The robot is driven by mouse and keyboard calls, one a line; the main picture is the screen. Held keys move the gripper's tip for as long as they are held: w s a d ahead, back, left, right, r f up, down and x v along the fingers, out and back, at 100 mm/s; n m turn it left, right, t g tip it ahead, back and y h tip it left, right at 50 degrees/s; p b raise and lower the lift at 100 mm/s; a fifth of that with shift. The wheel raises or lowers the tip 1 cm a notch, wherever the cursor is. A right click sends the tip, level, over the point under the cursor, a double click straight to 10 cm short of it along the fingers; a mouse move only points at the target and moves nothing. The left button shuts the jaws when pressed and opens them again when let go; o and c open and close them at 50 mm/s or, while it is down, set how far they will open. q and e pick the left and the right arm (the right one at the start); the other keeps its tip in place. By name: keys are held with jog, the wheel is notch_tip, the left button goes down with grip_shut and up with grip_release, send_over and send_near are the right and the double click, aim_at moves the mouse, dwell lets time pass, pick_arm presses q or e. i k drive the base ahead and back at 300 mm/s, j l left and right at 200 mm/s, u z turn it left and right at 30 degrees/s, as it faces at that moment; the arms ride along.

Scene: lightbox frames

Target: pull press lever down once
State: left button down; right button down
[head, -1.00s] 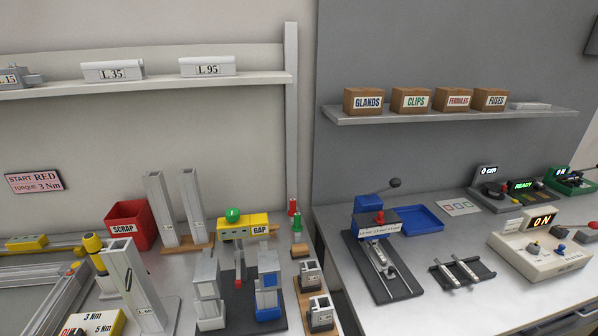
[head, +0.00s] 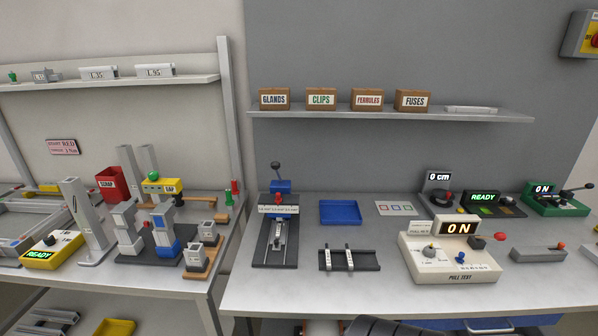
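The press (head: 275,228) stands at the left end of the right-hand bench in the head view. The lever looks raised. Neither of my grippers is in view.
A blue tray (head: 340,212) lies right of the press, and a dark rack (head: 349,260) with two pale bars sits in front of it.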

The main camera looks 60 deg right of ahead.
aim_at(275, 166)
jog(key=k+l, duration=0.1)
jog(key=k, duration=0.35)
jog(key=k+l, duration=0.1)
jog(key=k, duration=0.3)
